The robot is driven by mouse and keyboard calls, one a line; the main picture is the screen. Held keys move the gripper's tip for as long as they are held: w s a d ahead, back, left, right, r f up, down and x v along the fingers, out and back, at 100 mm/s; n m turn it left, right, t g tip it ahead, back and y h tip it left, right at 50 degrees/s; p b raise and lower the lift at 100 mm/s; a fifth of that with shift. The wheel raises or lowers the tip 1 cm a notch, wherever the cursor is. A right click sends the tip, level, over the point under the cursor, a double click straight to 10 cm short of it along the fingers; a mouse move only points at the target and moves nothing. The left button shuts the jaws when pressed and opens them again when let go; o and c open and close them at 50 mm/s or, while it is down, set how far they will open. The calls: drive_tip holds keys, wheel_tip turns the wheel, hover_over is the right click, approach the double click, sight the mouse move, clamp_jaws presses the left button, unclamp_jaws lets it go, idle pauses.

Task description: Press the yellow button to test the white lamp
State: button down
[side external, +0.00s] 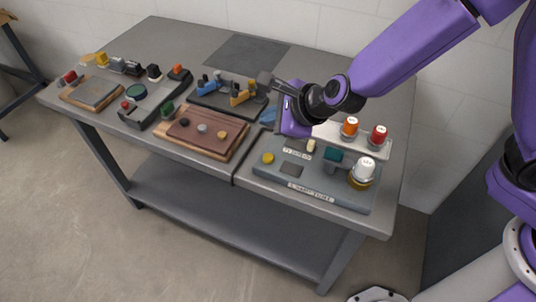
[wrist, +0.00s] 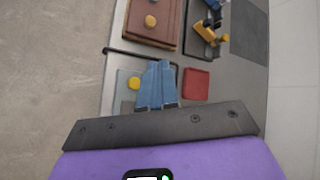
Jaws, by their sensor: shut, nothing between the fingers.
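The yellow button (side external: 268,158) stands at the left end of a grey-blue panel (side external: 325,195) on the near right of the table. In the wrist view the yellow button (wrist: 134,83) is just left of my fingers. A white-topped round piece with a brass-coloured base, likely the white lamp (side external: 366,166), stands at the panel's right end; I cannot tell if it is lit. My gripper (side external: 267,117) is behind the button and apart from it in the side view. Its blue fingers (wrist: 157,66) are shut and empty.
A pale strip with an orange-topped piece (side external: 349,127) and a red-topped piece (side external: 378,135) stands behind the panel. A brown board (side external: 205,133) with small knobs lies to the left. A black tray (side external: 228,103) with blue and yellow pieces is behind it. A red block (wrist: 196,84) is beside my fingers.

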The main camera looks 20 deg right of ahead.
sight(271, 159)
drive_tip(key=shift+f, duration=4.4)
drive_tip(key=shift+f, duration=0.1)
drive_tip(key=shift+f, duration=0.35)
drive_tip(key=shift+f, duration=0.45)
drive_tip(key=shift+r, duration=0.85)
drive_tip(key=shift+r, duration=2.55)
